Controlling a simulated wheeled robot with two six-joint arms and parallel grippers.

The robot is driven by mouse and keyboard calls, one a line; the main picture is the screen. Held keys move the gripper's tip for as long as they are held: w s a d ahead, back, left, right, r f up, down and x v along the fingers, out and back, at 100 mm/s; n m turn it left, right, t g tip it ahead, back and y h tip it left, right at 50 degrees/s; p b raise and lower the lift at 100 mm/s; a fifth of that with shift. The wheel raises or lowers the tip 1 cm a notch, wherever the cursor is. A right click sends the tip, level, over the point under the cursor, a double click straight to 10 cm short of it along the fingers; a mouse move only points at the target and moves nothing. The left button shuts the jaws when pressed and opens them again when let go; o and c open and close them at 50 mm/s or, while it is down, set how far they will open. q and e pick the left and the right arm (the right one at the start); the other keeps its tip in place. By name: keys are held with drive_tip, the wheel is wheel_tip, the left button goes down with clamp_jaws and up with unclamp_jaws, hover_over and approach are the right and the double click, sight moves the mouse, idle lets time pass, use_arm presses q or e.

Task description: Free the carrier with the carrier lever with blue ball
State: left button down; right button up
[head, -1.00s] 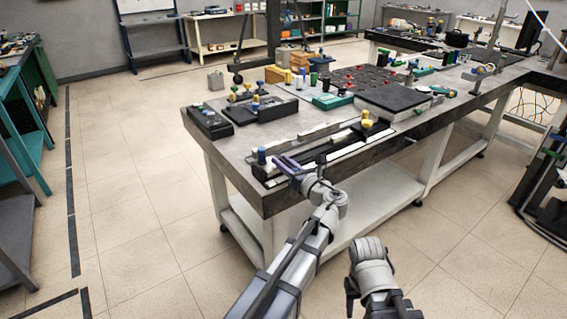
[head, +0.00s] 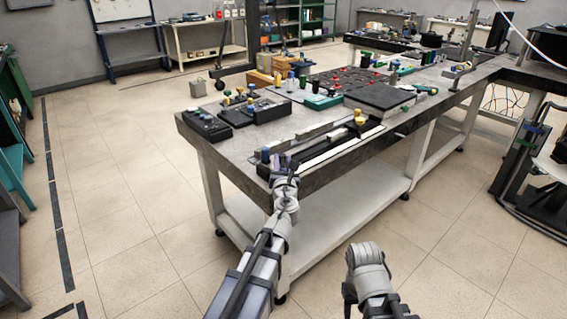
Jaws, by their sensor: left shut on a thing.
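The carrier lever's blue ball (head: 265,154) stands at the near left end of a long rail unit (head: 325,151) along the table's front edge. My left gripper (head: 281,164) is at that end, just right of the ball, and is shut on the lever; the fingers are small and hide the exact contact. A carrier block with a yellow ball (head: 358,112) sits toward the right end of the rails. My right arm shows at the bottom right, but its gripper is not in view.
Dark boxes with coloured knobs (head: 207,123) stand at the table's left. A black panel with red parts (head: 340,81) and a dark flat block (head: 379,96) lie behind the rails. The floor left of the table is clear.

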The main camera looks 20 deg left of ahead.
use_arm(q)
drive_tip(key=shift+a+m+t+h, duration=0.2)
drive_tip(key=shift+m+t+h, duration=0.2)
drive_tip(key=shift+m+h, duration=0.65)
use_arm(e)
drive_tip(key=shift+a, duration=0.1)
use_arm(q)
drive_tip(key=shift+h, duration=0.55)
drive_tip(key=c, duration=0.8)
unclamp_jaws()
drive_tip(key=shift+o, duration=0.2)
drive_tip(key=shift+s, duration=0.1)
